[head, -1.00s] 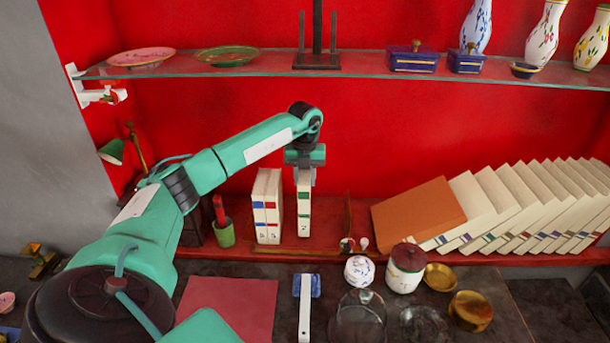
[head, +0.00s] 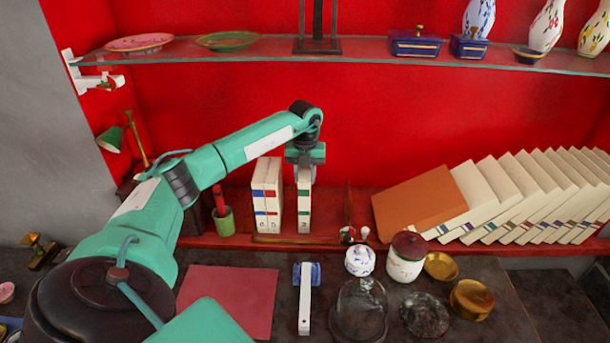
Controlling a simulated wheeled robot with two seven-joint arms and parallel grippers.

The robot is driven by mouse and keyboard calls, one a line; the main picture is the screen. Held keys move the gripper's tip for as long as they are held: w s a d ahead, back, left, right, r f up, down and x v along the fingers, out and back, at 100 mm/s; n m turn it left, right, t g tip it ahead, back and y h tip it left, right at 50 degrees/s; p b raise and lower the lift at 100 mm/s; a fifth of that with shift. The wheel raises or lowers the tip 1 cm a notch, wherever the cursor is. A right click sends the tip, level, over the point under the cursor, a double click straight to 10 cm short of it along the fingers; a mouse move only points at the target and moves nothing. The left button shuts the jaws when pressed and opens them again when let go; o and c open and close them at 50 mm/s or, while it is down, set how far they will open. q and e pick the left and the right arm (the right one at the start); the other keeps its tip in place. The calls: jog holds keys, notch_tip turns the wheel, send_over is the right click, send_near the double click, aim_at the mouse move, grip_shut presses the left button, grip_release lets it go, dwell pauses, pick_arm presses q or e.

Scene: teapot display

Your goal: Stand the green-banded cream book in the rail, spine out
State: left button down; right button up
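The green-banded cream book (head: 304,207) stands upright, banded spine facing out, at the rail (head: 290,240) on the red lower shelf. Its foot looks level with the feet of two cream books with red and blue bands (head: 267,200) just to its left, with a narrow gap between. My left gripper (head: 304,163) points down over the book's top and appears shut on it; the fingertips are small and partly hidden. Whether the book's foot touches the rail floor cannot be told. My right gripper is not in view.
A rail end post (head: 348,207) stands right of the book. An orange book (head: 417,203) and several leaning cream books fill the right. A green pot (head: 223,222) stands left. Jars, a glass dome (head: 361,308) and brass dishes crowd the counter. The glass shelf (head: 380,52) runs above.

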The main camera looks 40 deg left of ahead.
pick_arm(q)
jog(key=shift+f, duration=0.2)
jog(key=c, duration=1)
grip_release()
jog(key=shift+o, duration=0.2)
jog(key=shift+r+b, duration=0.35)
jog(key=shift+r, duration=0.1)
notch_tip(320, 180, up, 10)
jog(key=b, duration=0.3)
jog(key=shift+r, duration=0.55)
